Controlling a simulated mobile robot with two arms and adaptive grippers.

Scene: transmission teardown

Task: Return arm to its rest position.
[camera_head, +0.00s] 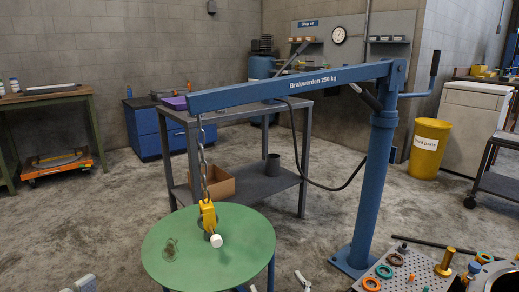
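A blue hoist with a long arm (290,88) marked "Brakwerden" stands on a blue post (373,190) right of centre. Its arm reaches left, over the green round table (165,225). A chain (203,165) hangs from the arm's left end and carries a yellow hook (208,214) just over the table. A small white piece (216,241) shows at the hook's lower end; I cannot tell whether it touches the table. Small pale parts at the bottom edge, left and centre, may be my grippers; they are cut off, their state unclear. Nothing of mine is visibly on the hoist.
A perforated bench (421,268) with several rings and brass parts is at lower right. A grey workbench (236,122) with a cardboard box (220,184) on its lower shelf stands behind the green table. A yellow bin (427,150) stands right of the post. Floor at left is open.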

